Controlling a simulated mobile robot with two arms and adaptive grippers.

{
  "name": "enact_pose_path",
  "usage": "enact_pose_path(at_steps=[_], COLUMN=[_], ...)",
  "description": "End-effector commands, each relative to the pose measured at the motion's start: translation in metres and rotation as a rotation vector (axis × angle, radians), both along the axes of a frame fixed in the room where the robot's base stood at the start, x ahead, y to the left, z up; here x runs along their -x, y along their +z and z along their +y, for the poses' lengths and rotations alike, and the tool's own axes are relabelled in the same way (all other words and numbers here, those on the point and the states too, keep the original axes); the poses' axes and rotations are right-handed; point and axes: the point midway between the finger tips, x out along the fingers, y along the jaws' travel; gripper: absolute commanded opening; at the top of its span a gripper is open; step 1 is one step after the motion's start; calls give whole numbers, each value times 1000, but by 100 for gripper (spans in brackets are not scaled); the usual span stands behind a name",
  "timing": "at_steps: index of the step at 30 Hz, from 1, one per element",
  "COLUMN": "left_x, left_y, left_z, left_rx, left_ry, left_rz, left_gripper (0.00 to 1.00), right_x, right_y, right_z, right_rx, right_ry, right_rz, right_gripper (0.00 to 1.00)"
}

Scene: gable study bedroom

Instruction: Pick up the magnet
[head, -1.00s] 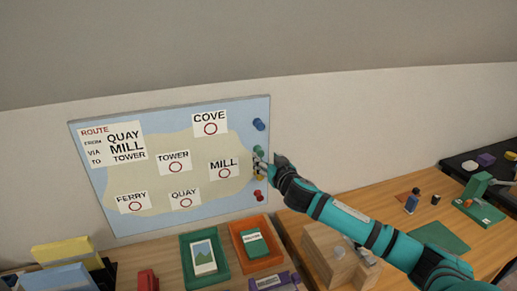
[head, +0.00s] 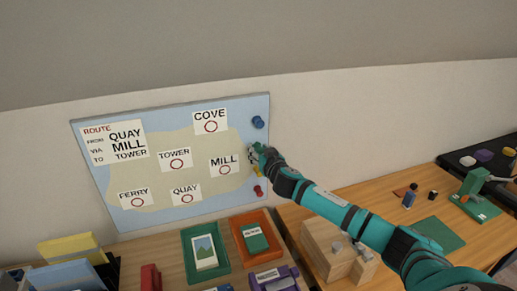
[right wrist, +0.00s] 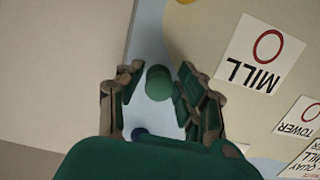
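A map board (head: 225,190) on the wall carries a column of small round magnets along its right edge. The blue magnet (head: 258,122) is at the top and the red magnet (head: 258,191) is lowest. A yellow magnet (head: 256,171) shows partly beside my right gripper (head: 256,156). In the right wrist view the green magnet (right wrist: 158,82) is on the board between the two fingers of my right gripper (right wrist: 157,80). The fingers are apart, with a gap on each side of it. In the head view the gripper largely hides this magnet. My left gripper is not in view.
Below the board, a green tray (head: 188,239) and an orange tray (head: 238,240) lie on the desk. A wooden block (head: 318,245) stands to their right, under my right arm. The wall right of the board is bare.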

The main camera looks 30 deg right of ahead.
Motion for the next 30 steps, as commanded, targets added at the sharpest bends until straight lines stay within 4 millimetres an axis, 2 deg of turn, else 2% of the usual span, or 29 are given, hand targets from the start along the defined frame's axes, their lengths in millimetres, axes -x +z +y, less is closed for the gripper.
enact_pose_path(at_steps=[1, 5, 20, 25, 30], left_x=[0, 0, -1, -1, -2], left_y=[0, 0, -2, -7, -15], left_z=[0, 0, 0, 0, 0], left_rx=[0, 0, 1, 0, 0], left_ry=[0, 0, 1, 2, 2], left_rz=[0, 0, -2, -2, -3], left_gripper=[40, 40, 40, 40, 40], right_x=[0, 0, 5, 23, 59], right_y=[0, 0, 5, 18, 36], right_z=[0, 0, 1, 5, 14], right_rx=[0, 0, 0, 0, 2], right_ry=[0, 0, 0, 1, 2], right_rz=[0, 0, -2, -1, -1], right_gripper=[28, 12, 11, 11, 11])
